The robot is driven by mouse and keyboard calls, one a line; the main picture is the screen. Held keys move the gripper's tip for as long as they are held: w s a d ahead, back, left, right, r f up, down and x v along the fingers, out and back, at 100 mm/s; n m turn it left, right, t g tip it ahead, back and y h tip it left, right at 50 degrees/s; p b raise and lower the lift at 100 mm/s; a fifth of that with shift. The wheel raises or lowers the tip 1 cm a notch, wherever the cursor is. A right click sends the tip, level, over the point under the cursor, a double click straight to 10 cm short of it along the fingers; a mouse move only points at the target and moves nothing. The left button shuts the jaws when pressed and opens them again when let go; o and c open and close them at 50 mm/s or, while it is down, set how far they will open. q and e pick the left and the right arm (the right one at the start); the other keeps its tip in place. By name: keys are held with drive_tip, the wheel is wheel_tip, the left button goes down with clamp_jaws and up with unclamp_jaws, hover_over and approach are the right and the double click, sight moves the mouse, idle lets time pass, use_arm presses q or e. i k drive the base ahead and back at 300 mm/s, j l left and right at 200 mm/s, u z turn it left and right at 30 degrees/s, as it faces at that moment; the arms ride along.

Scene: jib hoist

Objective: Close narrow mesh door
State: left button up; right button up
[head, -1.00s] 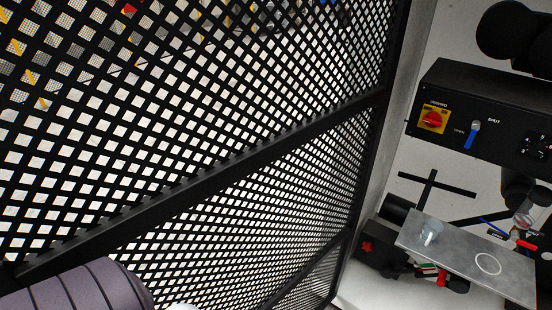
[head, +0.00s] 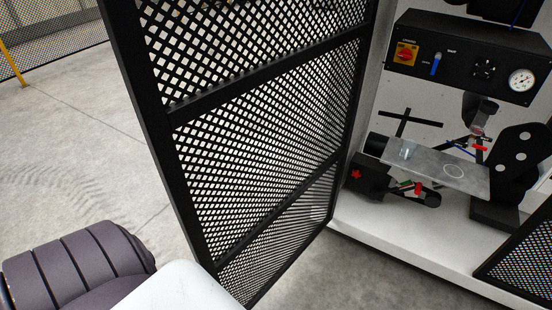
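The narrow mesh door (head: 265,125) is a tall black frame with diamond mesh and crossbars. It stands open in the middle of the head view, with its far upright edge beside the white cabinet opening and its near edge (head: 160,130) toward me on the left. A purple-grey ribbed part and a white rounded part of my own arm show at the bottom left, in front of the door's lower near edge. I cannot tell if they touch it. Neither gripper is in view.
The white cabinet (head: 400,235) holds a black control panel (head: 470,55) with a red knob, a gauge and a metal shelf (head: 440,168). Another black mesh panel (head: 525,262) stands at the lower right. Grey floor (head: 80,150) is open on the left, with a yellow post (head: 12,65) beyond.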

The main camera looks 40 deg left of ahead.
sight(158, 122)
drive_tip(key=k+j+z, duration=0.3)
drive_tip(key=k+j, duration=0.45)
drive_tip(key=j+z, duration=0.1)
drive_tip(key=j, duration=0.45)
drive_tip(key=k+j+z, duration=0.1)
drive_tip(key=j, duration=1)
drive_tip(key=i+j, duration=0.15)
drive_tip(key=j, duration=0.2)
drive_tip(key=i+j+z, duration=0.1)
drive_tip(key=j, duration=0.2)
drive_tip(key=i+j+z, duration=0.1)
drive_tip(key=j, duration=0.25)
drive_tip(key=i, duration=0.05)
